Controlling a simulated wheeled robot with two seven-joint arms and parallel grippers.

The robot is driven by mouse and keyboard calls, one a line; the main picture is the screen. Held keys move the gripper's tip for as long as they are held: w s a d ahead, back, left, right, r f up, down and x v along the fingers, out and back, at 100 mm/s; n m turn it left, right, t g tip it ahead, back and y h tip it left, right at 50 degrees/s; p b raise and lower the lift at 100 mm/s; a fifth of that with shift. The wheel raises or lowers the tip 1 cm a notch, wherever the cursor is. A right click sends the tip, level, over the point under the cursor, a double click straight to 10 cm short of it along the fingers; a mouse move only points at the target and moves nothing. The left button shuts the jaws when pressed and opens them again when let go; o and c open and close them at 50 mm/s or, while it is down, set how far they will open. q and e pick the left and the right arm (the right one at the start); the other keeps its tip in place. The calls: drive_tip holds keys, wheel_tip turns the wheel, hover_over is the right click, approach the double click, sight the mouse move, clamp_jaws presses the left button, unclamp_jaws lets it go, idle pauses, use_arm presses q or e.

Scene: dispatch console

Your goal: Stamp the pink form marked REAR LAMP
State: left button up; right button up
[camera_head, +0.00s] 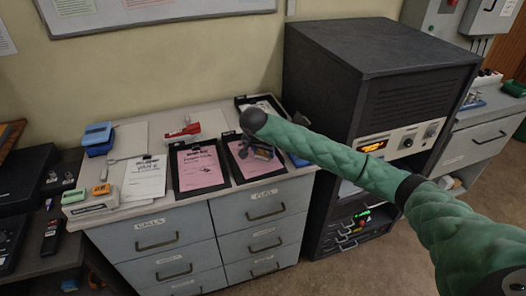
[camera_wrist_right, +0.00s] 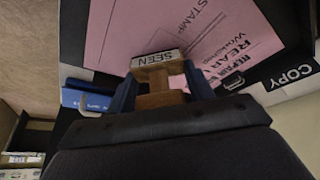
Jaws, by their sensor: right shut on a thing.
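My right gripper (camera_head: 262,152) is over the right-hand pink form (camera_head: 241,165), which lies on a black clipboard. In the right wrist view the gripper (camera_wrist_right: 160,88) is shut on a wooden stamp (camera_wrist_right: 156,78) with a white label reading SEEN. Beyond the stamp, the pink form (camera_wrist_right: 225,35) shows print reading REPAIR, REAR and STAMP; the rest of its title is partly covered. I cannot tell whether the stamp touches the paper. A second pink form (camera_head: 200,170) lies on another black clipboard to the left. My left gripper is not in view.
A red stapler-like object (camera_head: 184,131) stands behind the forms. Blue boxes (camera_head: 97,138) and a white sheet (camera_head: 145,178) are at left. A blue item (camera_wrist_right: 85,100) lies near the form; a COPY label (camera_wrist_right: 291,76) is at right. A tall dark cabinet (camera_head: 385,75) stands right of the counter.

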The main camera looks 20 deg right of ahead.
idle(0.5)
drive_tip(key=shift+r+p, duration=0.65)
drive_tip(key=shift+r, duration=2.8)
